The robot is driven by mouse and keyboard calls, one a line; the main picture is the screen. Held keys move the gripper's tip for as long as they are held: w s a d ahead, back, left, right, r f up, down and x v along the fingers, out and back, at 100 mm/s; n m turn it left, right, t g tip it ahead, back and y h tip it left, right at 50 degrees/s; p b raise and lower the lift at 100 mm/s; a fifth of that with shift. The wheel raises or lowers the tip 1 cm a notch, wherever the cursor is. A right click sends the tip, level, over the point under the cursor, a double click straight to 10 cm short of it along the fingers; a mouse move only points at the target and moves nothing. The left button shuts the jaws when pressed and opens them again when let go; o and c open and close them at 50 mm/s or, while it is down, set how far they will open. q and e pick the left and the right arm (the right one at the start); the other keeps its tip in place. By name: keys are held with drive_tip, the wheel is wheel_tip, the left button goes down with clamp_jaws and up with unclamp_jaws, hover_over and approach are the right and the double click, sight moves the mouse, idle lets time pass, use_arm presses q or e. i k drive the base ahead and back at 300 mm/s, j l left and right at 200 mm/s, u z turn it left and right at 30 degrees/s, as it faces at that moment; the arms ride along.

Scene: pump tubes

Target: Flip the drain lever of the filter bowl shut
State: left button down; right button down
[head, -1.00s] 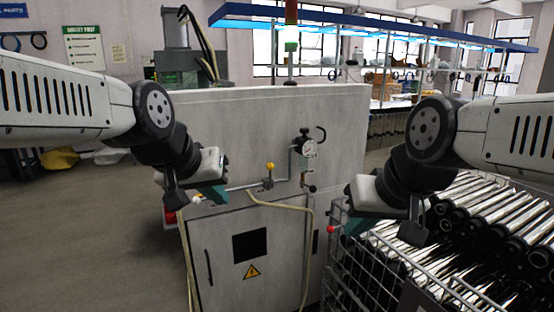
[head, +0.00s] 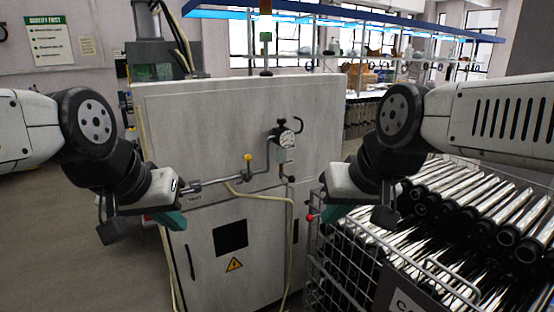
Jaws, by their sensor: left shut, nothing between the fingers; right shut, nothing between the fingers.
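The filter unit is on the front of the grey cabinet (head: 300,100), with a round gauge (head: 286,138) on it. The small filter bowl (head: 283,158) hangs below the gauge. A small dark drain lever (head: 291,179) shows under the bowl; its exact setting is too small to tell. My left gripper (head: 172,219) is shut and empty, left of and lower than the bowl in the picture. My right gripper (head: 333,213) is shut and empty, right of and lower than the lever in the picture. Neither appears to touch the filter unit.
A pipe with a yellow-knobbed valve (head: 248,158) runs left from the filter. A pale hose (head: 293,225) hangs down the cabinet. A wire crate (head: 345,265) of metal tubes stands at right, with a red knob (head: 310,217) near its corner. Open floor lies left.

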sight(292, 178)
drive_tip(key=i+l, duration=0.15)
drive_tip(key=i, duration=0.25)
drive_tip(key=i+l+u, duration=0.1)
drive_tip(key=i, duration=0.3)
drive_tip(key=i+l, duration=0.2)
drive_tip(key=i, duration=0.15)
drive_tip(key=u, duration=0.05)
